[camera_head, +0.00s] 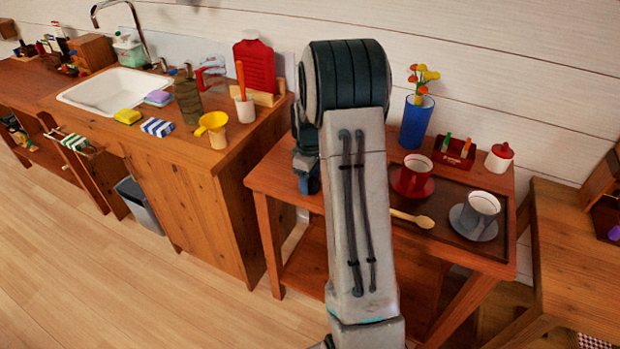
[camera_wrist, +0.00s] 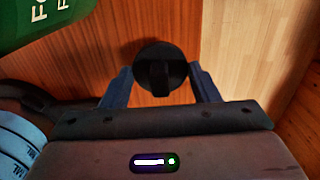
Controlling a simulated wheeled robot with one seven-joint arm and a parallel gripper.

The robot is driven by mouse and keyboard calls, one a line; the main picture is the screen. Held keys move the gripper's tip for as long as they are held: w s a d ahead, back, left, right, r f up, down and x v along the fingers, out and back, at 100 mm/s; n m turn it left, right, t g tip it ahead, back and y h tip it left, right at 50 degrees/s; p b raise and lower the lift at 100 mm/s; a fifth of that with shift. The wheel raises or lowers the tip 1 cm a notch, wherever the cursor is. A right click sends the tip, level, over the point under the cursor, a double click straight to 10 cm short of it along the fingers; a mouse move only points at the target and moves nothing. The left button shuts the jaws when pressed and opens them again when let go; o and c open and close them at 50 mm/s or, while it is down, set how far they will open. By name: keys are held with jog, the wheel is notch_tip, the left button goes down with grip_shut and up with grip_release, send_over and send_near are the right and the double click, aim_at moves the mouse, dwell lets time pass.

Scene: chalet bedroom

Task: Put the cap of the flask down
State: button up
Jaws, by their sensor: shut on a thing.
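The cap (camera_wrist: 160,72), a round black piece with a raised grip bar across it, sits between the fingertips of my gripper (camera_wrist: 161,84) in the wrist view. My gripper is shut on it. Reddish-brown wood shows behind the cap, with paler wood to the right; I cannot tell the height above it.
The side table (camera_head: 268,180) holds a blue vase (camera_head: 416,122), a red cup (camera_head: 415,172) and a grey cup (camera_head: 482,208). Its lower shelf looks mostly bare.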

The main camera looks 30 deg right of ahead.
jog(key=shift+f, duration=0.15)
jog(key=o, duration=1)
notch_tip(320, 180, up, 11)
jog(key=s+a+r+m+t, duration=0.1)
jog(key=s+a+r+m, duration=0.2)
jog(key=s+a+r, duration=0.55)
jog(key=s+a+f+m, duration=0.1)
jog(key=s+a, duration=0.1)
jog(key=s, duration=0.3)
jog(key=s+a+f+m+t, duration=0.1)
jog(key=s+a+m, duration=0.1)
jog(key=s, duration=0.4)
jog(key=s+a+f+m, duration=0.1)
jog(key=s+a, duration=0.2)
jog(key=s, duration=0.2)
jog(key=shift+s+a+f+m+t, duration=0.15)
jog(key=shift+s+f+m+t, duration=0.2)
jog(key=shift+f+m+t, duration=0.05)
